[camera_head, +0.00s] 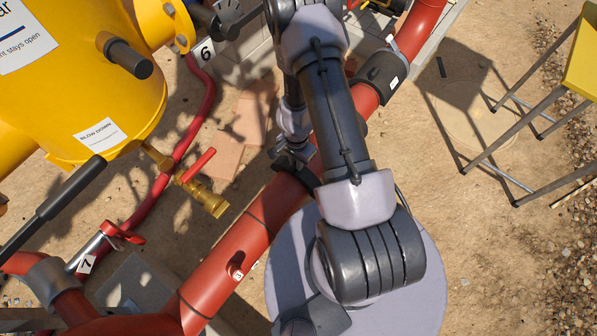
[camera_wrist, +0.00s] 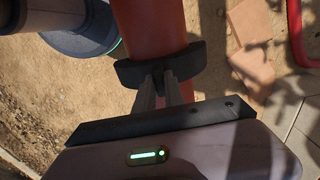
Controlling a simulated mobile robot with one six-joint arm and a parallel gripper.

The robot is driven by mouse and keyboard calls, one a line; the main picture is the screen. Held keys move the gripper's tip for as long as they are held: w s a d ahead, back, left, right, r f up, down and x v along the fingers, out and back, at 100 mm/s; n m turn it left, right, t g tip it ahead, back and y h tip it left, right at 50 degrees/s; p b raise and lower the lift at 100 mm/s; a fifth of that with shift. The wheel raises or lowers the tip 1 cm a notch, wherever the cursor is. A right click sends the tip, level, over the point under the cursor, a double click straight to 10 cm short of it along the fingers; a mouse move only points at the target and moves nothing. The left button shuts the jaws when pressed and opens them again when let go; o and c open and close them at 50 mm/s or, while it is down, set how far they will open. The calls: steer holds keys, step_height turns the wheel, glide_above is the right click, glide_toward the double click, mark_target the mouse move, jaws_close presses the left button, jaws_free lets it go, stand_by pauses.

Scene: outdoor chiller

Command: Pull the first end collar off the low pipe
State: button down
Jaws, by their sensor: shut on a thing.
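The low red pipe (camera_head: 240,248) runs diagonally from lower left to upper right, and it also shows in the wrist view (camera_wrist: 156,25). A black end collar (camera_wrist: 190,60) sits across the pipe in the wrist view. My gripper (camera_wrist: 165,82) has both fingers closed together on the middle of this collar. In the head view my gripper (camera_head: 291,160) is at the pipe beside the collar (camera_head: 306,178), partly hidden by my arm. A second black collar (camera_head: 384,72) with a white label is farther up the pipe.
A yellow tank (camera_head: 90,85) with a brass valve (camera_head: 205,195) and red handle stands at left. A thin red hose (camera_head: 180,140) runs beside it. A yellow-topped stand (camera_head: 585,60) is at right. Paving tiles (camera_head: 255,115) lie behind the pipe. Bare ground shows at right.

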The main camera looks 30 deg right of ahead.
steer(key=shift+r+p, duration=0.55)
steer(key=shift+r, duration=0.05)
steer(key=shift+r, duration=0.1)
step_height(320, 180, up, 6)
steer(key=p, duration=0.6)
steer(key=shift+r+p, duration=0.2)
steer(key=shift+p, duration=0.1)
steer(key=c, duration=1.9)
jaws_free()
steer(key=shift+f, duration=0.1)
steer(key=shift+c, duration=0.2)
jaws_close()
